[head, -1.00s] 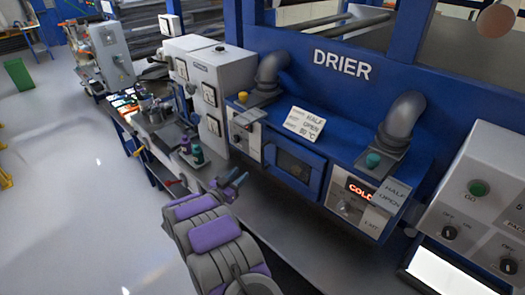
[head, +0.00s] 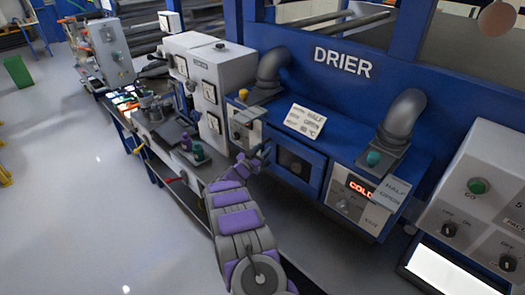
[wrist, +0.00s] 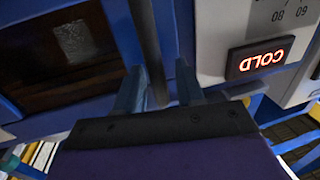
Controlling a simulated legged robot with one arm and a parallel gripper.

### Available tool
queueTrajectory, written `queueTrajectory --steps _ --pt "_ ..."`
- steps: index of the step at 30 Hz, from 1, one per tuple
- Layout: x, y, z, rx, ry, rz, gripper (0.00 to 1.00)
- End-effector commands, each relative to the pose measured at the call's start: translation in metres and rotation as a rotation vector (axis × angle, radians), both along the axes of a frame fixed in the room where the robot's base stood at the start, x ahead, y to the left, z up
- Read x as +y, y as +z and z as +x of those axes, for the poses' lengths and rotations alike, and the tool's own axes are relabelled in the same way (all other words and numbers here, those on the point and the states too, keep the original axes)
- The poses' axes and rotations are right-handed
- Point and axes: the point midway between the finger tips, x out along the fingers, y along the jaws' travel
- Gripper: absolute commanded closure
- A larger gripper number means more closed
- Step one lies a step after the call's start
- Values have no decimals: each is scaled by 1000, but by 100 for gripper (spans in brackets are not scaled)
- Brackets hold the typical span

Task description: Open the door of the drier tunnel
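The drier tunnel's door (head: 312,167) is a blue frame with a dark window, set low in the front of the blue drier (head: 345,113). It looks shut. In the wrist view, which is upside down, the door (wrist: 118,30) fills the upper left. A dark bar handle (wrist: 147,40) runs down along its edge. My gripper (head: 262,152) is at the door's left side in the head view. In the wrist view my gripper (wrist: 158,85) is open, with one finger on each side of the bar. I cannot tell whether the fingers touch it.
A right-hand panel with a lit COLD display (head: 360,187) sits beside the door. Another COLD display (wrist: 262,57) shows in the wrist view. Grey pipes (head: 402,118) rise above. Open floor (head: 70,200) lies further left.

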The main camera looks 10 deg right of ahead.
Motion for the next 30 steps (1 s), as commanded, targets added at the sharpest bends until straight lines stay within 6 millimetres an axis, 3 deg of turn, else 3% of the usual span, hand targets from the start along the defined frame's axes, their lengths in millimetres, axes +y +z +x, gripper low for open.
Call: queueTrajectory --steps 12,24,30 --pt "-5 1 4 -1 1 2 63" --pt "-4 1 4 -1 2 2 100" --pt "-3 1 4 0 3 1 100"
